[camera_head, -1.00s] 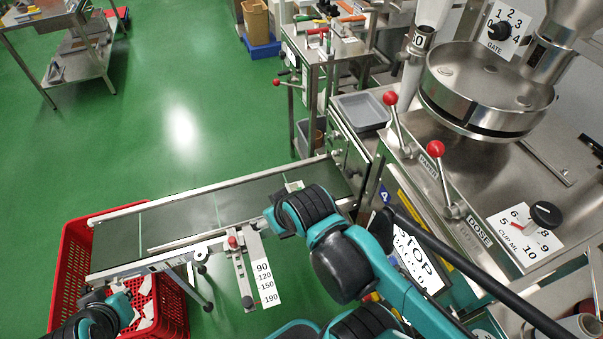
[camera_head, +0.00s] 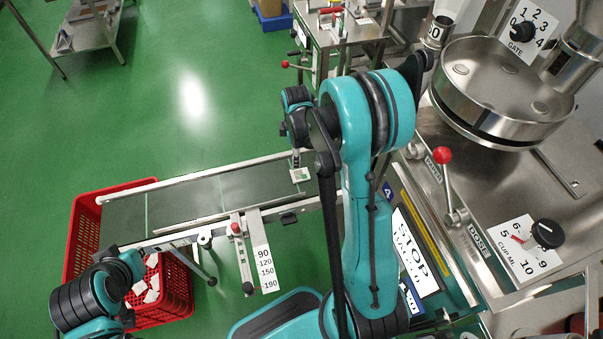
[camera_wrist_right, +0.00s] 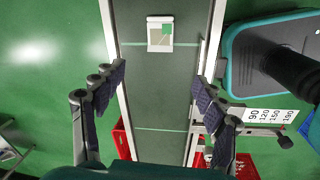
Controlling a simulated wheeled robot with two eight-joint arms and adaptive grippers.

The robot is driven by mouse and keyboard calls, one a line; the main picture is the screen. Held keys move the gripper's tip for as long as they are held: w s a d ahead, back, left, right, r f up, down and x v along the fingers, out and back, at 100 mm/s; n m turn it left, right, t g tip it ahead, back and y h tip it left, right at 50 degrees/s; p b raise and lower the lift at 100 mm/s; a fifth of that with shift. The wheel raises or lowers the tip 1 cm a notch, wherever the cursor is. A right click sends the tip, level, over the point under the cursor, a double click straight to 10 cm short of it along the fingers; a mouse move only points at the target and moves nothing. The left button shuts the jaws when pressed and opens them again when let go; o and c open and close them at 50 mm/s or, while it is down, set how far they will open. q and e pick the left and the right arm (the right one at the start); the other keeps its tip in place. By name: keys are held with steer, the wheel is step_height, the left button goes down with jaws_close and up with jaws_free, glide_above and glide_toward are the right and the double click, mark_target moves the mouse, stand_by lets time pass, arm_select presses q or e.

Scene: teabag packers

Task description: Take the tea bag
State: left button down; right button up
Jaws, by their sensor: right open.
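The tea bag, a small white packet with a green tag, lies flat on the dark green conveyor belt (camera_head: 180,205) near its right end. It shows in the head view (camera_head: 299,175) and at the top centre of the right wrist view (camera_wrist_right: 159,34). My right gripper (camera_wrist_right: 160,77) is open and empty above the belt, its fingers spread on either side of the belt in the wrist view, with the tea bag beyond the fingertips. In the head view its wrist hangs just above the tea bag. My left arm is at the lower left beside the crate; its fingers do not show.
A red crate (camera_head: 80,235) holding several white packets stands at the belt's left end. A numbered guide scale (camera_head: 264,258) sits on the belt's near side. The steel machine with a red-knobbed lever (camera_head: 443,155) is on the right. Metal rails edge the belt.

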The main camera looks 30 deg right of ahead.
mark_target(301, 174)
steer(key=d+f+n, duration=0.1)
steer(key=f, duration=0.2)
steer(key=d+f+n, duration=0.1)
steer(key=f, duration=0.2)
steer(key=d+f+g, duration=0.1)
steer(key=f, duration=0.2)
steer(key=shift+w+f+n, duration=0.35)
steer(key=shift+f+n, duration=0.05)
steer(key=f+b, duration=0.1)
steer(key=f, duration=0.1)
steer(key=f+b, duration=0.2)
steer(key=f, duration=0.1)
steer(key=shift+w+f, duration=0.2)
steer(key=shift+f, duration=0.05)
steer(key=shift+r, duration=0.1)
steer(key=shift+c, duration=0.4)
steer(key=c, duration=0.7)
